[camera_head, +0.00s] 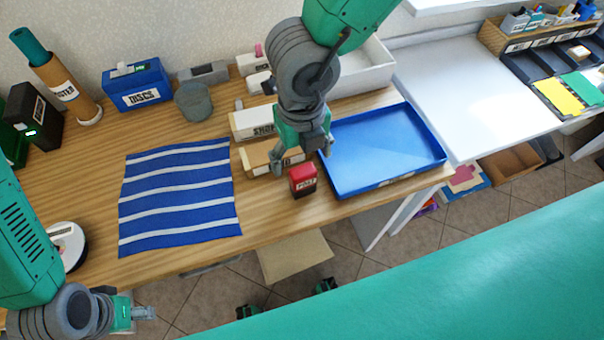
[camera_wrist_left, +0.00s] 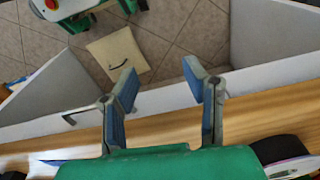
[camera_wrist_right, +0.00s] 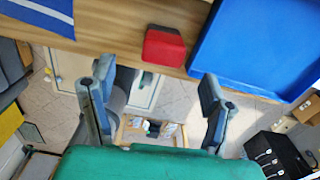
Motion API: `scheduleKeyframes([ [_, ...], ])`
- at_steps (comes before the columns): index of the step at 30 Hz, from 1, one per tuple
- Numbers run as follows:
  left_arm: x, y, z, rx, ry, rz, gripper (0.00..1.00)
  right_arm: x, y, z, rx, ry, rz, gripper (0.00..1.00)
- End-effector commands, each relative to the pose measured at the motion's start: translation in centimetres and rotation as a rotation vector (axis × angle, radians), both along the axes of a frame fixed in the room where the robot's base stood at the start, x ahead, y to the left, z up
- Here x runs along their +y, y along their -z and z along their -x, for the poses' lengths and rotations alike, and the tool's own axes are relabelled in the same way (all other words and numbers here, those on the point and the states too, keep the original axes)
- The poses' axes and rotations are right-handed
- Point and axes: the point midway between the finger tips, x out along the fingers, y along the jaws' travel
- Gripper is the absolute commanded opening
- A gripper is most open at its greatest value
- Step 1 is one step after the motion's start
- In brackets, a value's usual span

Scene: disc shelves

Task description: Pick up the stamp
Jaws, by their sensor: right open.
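In the right wrist view the red stamp (camera_wrist_right: 164,46) sits near the table's edge, ahead of and between the open fingers. My right gripper (camera_head: 303,147) is open and empty, above and behind the stamp in the head view, not touching it. It also shows in the right wrist view (camera_wrist_right: 155,100). My left gripper (camera_head: 140,313) is off the table's front left; its fingers stand apart and empty in the left wrist view (camera_wrist_left: 168,85).
The blue tray (camera_head: 340,188) stands right of the stamp. Labelled boxes (camera_head: 256,122) lie behind it, partly under my right arm. A blue and white striped cloth (camera_head: 178,212) lies to the left. A grey cup (camera_head: 194,103) and a blue DISCS box (camera_head: 138,84) stand farther back.

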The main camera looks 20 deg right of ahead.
Motion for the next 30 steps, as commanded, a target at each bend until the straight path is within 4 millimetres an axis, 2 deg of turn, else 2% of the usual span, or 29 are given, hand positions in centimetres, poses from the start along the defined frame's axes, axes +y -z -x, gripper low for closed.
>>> scheduleKeyframes([
  [1, 0.0, 0.2, 0.0, 0.000, 0.000, 0.000, 0.40, 0.0, 1.2, 0.0, 0.003, -0.002, 0.002, 0.71],
  [3, 0.0, 0.3, 0.0, -0.001, 0.000, 0.000, 0.40, 0.0, 2.1, -0.1, 0.002, 0.000, 0.001, 0.71],
  [11, 0.0, 0.4, -0.1, -0.002, 0.000, 0.000, 0.40, -0.1, 4.0, 0.0, 0.000, -0.002, 0.002, 0.71],
  [18, 0.0, 0.6, -0.1, -0.002, 0.000, 0.000, 0.40, -0.3, 7.6, -0.1, 0.001, -0.003, 0.002, 0.71],
  [22, 0.0, 0.7, -0.1, -0.002, 0.000, 0.000, 0.40, -0.3, 8.4, -0.1, 0.000, -0.003, 0.001, 0.71],
  [28, 0.0, 0.6, -0.1, -0.002, 0.000, 0.000, 0.40, -0.3, 8.4, -0.1, -0.001, -0.002, 0.001, 0.71],
  [29, 0.0, 0.6, -0.1, -0.002, 0.000, 0.000, 0.40, -0.3, 8.4, -0.1, -0.001, -0.002, 0.001, 0.64],
  [30, 0.0, 0.6, -0.1, -0.002, 0.000, 0.000, 0.40, -0.3, 8.4, -0.1, -0.001, -0.003, 0.001, 0.50],
])
